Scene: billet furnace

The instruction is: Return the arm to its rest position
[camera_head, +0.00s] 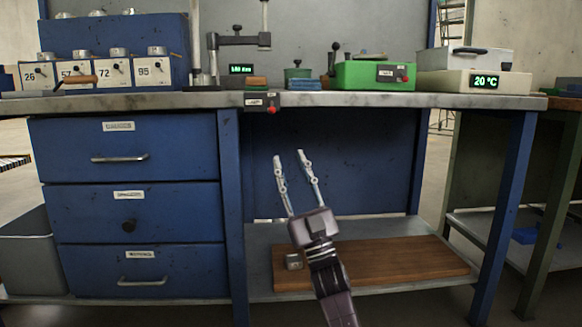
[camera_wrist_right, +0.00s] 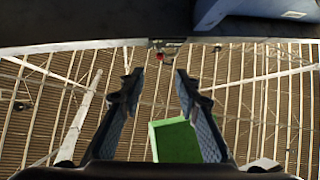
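My right gripper (camera_head: 289,158) points upward in front of the workbench, below the level of its top. Its two fingers are apart with nothing between them. The right wrist view also shows the open fingers (camera_wrist_right: 155,78), with the ceiling and the underside of the bench edge beyond. My left gripper is in neither view. A small grey metal block (camera_head: 293,262) lies on the wooden board, just left of my right wrist and apart from the fingers.
The workbench top (camera_head: 330,99) runs across the view, with a red-button box (camera_head: 262,102) on its front edge. A green device (camera_head: 372,76) and a temperature display unit (camera_head: 474,82) stand on it. Blue drawers (camera_head: 135,205) are at left. A wooden board (camera_head: 400,259) lies on the lower shelf.

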